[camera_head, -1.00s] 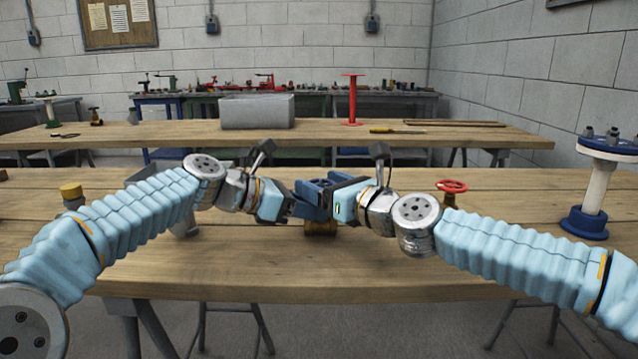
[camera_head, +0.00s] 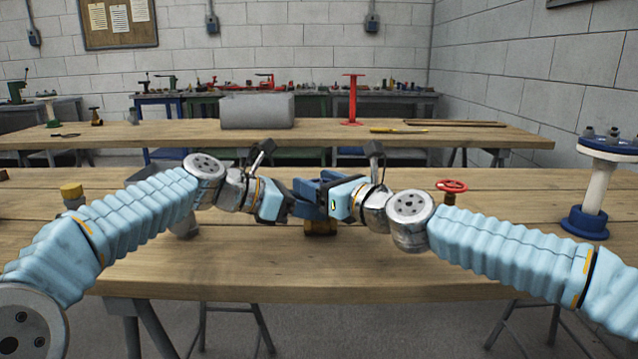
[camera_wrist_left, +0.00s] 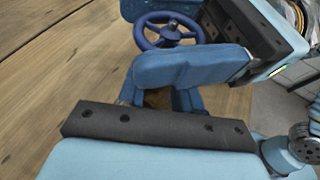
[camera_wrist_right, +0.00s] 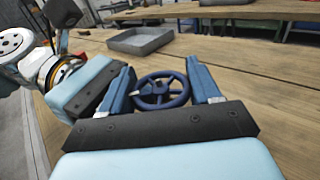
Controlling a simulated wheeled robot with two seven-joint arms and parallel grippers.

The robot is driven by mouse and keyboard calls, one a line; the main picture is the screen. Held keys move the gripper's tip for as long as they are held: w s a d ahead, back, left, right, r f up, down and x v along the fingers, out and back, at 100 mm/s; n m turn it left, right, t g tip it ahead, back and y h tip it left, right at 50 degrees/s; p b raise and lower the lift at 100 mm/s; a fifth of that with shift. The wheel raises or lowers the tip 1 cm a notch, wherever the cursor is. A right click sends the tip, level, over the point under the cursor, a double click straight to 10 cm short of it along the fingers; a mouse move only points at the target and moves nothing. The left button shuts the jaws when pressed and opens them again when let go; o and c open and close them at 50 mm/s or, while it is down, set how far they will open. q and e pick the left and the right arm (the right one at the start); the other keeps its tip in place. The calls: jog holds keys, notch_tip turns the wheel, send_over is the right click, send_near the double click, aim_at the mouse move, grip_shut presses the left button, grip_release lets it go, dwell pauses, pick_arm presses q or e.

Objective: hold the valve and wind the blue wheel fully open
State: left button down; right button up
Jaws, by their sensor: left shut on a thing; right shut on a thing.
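The blue wheel (camera_wrist_right: 160,90) shows between the two fingers of my right gripper (camera_wrist_right: 165,88) in the right wrist view. The right gripper is shut on the wheel, its fingers on either side of the rim. The blue wheel also shows in the left wrist view (camera_wrist_left: 168,32). The valve (camera_head: 320,228) is a brass body on the front bench, mostly hidden by my grippers in the head view. My left gripper (camera_head: 303,204) reaches it from the left, below the wheel, and is shut on the valve; its fingers hide most of the body in the left wrist view.
On the front bench (camera_head: 200,275), a valve with a red wheel (camera_head: 451,186) stands to the right, and a white column on a blue flange (camera_head: 590,215) farther right. A brass-capped piece (camera_head: 71,192) stands left. A grey tray (camera_wrist_right: 140,40) lies behind. The bench's front strip is clear.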

jog(key=shift+y, duration=0.3)
jog(key=shift+n+g+y, duration=1.1)
jog(key=shift+n+g, duration=0.3)
jog(key=shift+g, duration=0.4)
jog(key=shift+n+g+y, duration=1.1)
jog(key=shift+n+g, duration=0.3)
jog(key=shift+g, duration=0.7)
jog(key=o, duration=0.8)
jog(key=shift+s, duration=0.1)
jog(key=v, duration=1.2)
